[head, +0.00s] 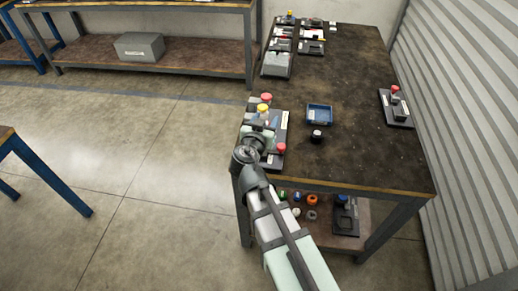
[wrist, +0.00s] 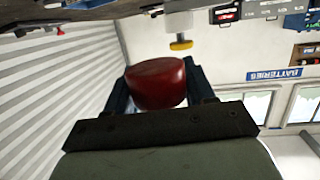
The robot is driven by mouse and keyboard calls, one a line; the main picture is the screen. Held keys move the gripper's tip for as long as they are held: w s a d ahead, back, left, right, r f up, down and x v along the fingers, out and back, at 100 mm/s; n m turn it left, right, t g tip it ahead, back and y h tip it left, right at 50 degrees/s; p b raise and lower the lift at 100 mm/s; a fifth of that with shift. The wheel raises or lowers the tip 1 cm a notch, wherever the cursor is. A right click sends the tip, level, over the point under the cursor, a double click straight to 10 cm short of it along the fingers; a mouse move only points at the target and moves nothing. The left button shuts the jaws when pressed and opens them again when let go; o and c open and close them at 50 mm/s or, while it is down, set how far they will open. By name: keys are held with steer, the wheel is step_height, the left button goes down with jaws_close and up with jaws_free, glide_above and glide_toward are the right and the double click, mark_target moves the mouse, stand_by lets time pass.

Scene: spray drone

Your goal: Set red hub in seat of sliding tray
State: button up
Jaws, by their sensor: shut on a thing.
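My gripper (wrist: 158,92) is shut on a dark red, rounded hub (wrist: 157,80), which sits between its two dark blue fingers in the wrist view. In the head view my gripper (head: 262,138) is low over the board at the table's left front edge. Red knobs show beside it, one behind (head: 266,97) and one to the right (head: 281,148); I cannot tell if either is the held hub. The sliding tray and its seat cannot be told for sure; my arm hides part of the board (head: 284,122).
A yellow knob on a white post (wrist: 181,44) stands close to the hub in the wrist view. A black base with a red-topped post (head: 395,90) stands far right. The table's middle is clear.

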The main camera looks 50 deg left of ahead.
steer(key=shift+n+g+y, duration=0.3)
steer(key=shift+n+y, duration=0.1)
steer(key=shift+s+a+f, duration=0.1)
steer(key=shift+a+f, duration=0.3)
steer(key=shift+f, duration=1.3)
steer(key=shift+s+a+f, duration=0.1)
steer(key=shift+a+f, duration=0.3)
steer(key=shift+f, duration=1.25)
steer(key=shift+s+a+f, duration=0.1)
steer(key=shift+a+f, duration=0.3)
steer(key=shift+f, duration=1.3)
steer(key=shift+f, duration=0.1)
steer(key=o, duration=1.2)
steer(key=shift+f, duration=0.1)
steer(key=shift+r, duration=0.2)
steer(key=v, duration=1.2)
steer(key=shift+r, duration=0.1)
